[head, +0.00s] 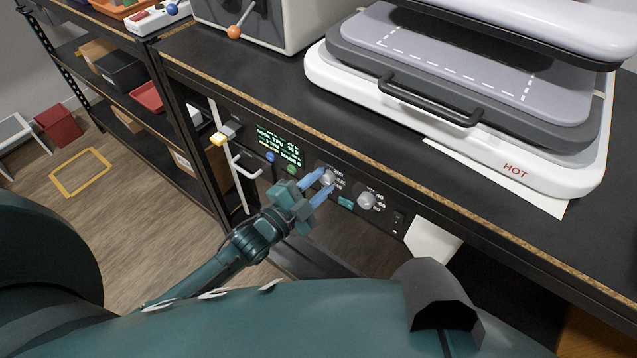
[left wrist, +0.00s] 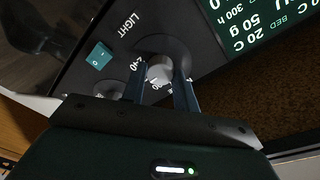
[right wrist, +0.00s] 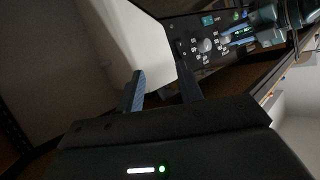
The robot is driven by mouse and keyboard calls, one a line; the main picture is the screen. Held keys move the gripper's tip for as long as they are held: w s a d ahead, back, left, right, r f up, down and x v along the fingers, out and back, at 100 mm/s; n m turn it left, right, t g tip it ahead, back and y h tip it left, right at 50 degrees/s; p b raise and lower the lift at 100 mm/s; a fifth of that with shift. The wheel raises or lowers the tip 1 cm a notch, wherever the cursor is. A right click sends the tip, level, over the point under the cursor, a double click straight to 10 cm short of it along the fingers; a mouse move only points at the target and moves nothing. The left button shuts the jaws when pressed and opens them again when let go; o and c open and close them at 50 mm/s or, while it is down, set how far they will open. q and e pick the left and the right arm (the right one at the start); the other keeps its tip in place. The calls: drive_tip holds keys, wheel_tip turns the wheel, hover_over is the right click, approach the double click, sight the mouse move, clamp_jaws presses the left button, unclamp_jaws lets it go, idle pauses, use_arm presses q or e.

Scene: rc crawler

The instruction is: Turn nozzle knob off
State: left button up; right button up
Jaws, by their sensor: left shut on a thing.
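The nozzle knob (head: 328,177) is a round grey knob on the black front panel, with numbers up to about 240 beside it. My left gripper (head: 322,183) reaches it from the front left, its two blue fingers on either side of it. In the left wrist view the knob (left wrist: 160,71) sits between the fingers, and the gripper is shut on it. A second grey knob (head: 366,200), marked 40 and 60, is to its right. In the right wrist view my right gripper (right wrist: 163,88) is open and empty, below the panel's knobs (right wrist: 204,46).
A green-lettered screen (head: 280,147), a teal light switch (head: 345,202) and a grey handle (head: 243,168) are on the panel near the knob. A white press marked HOT (head: 450,140) stands on the bench above. A white sheet-like piece (head: 432,241) hangs right of the panel.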

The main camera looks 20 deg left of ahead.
use_arm(q)
drive_tip(key=n, duration=0.4)
drive_tip(key=shift+n+p, duration=0.3)
drive_tip(key=shift+p, duration=0.1)
drive_tip(key=n+t, duration=0.1)
drive_tip(key=n, duration=0.3)
drive_tip(key=shift+f+n, duration=0.1)
drive_tip(key=shift+n, duration=0.3)
drive_tip(key=n, duration=0.4)
drive_tip(key=shift+n+p, duration=0.3)
drive_tip(key=shift+n, duration=0.1)
drive_tip(key=shift+n+y, duration=0.6)
drive_tip(key=shift+n, duration=1.5)
drive_tip(key=o, duration=1)
drive_tip(key=shift+c, duration=0.2)
drive_tip(key=v, duration=1.3)
drive_tip(key=shift+f, duration=0.3)
drive_tip(key=shift+s+d, duration=0.1)
drive_tip(key=shift+s, duration=0.05)
